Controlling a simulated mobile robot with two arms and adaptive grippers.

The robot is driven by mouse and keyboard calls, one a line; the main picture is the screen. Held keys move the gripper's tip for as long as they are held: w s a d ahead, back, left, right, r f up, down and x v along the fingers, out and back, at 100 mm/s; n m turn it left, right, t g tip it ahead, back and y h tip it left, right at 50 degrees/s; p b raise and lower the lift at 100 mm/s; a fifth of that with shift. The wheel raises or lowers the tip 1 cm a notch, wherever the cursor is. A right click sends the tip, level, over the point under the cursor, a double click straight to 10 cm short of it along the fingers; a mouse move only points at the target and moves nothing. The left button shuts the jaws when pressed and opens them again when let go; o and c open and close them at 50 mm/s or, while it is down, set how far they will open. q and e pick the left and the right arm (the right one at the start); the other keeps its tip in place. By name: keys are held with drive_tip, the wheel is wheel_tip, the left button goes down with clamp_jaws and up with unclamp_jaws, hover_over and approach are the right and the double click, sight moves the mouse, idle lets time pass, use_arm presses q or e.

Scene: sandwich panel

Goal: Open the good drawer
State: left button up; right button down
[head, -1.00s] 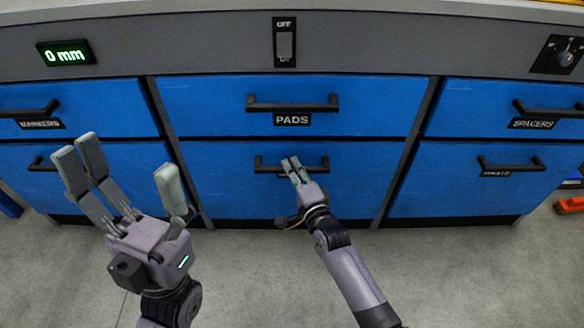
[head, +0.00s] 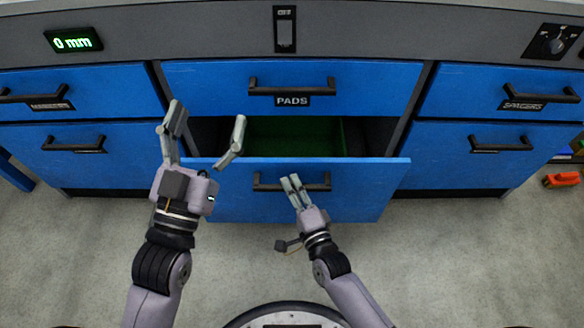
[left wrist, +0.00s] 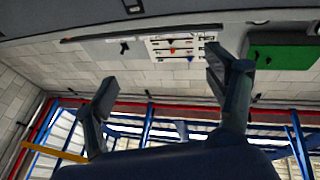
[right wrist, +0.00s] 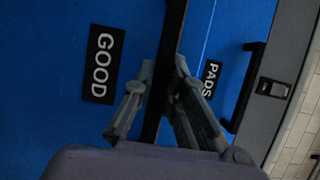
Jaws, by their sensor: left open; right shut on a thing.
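The good drawer (head: 350,195) is the lower middle blue drawer, pulled part way out in the head view. Its green inside (head: 290,135) shows behind the front panel. Its black handle (head: 318,187) is partly covered by my right gripper (head: 292,184), which is shut on it. The right wrist view shows the GOOD label (right wrist: 102,63) beside the handle (right wrist: 166,75), which runs between the fingers of my right gripper (right wrist: 160,100). My left gripper (head: 205,135) is open and empty above the left end of the drawer. It also shows open in the left wrist view (left wrist: 165,90).
The PADS drawer (head: 380,90) above is shut. The side drawers, with MARKERS (head: 70,90) and SPACERS (head: 490,90) on top, are shut. A display reading 0 mm (head: 73,40), a switch (head: 285,30) and a knob (head: 552,42) sit above. Grey floor is clear in front.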

use_arm(q)
wheel_tip(320, 180, down, 13)
drive_tip(key=a+g+y+p, duration=0.2)
drive_tip(key=g+y+p, duration=0.1)
drive_tip(key=g, duration=0.5)
drive_tip(key=s+a+f+g+y+p, duration=0.1)
drive_tip(key=s+a+f+g, duration=0.2)
drive_tip(key=s+f+g, duration=0.2)
drive_tip(key=shift+s+f+n+g+y+p, duration=0.3)
drive_tip(key=shift+s+f+g+p, duration=0.1)
drive_tip(key=shift+s+f, duration=1.05)
use_arm(e)
drive_tip(key=s, duration=2.4)
drive_tip(key=shift+s, duration=0.35)
use_arm(q)
drive_tip(key=shift+s+r, duration=0.2)
use_arm(e)
drive_tip(key=shift+f, duration=0.1)
drive_tip(key=c, duration=1.6)
unclamp_jaws()
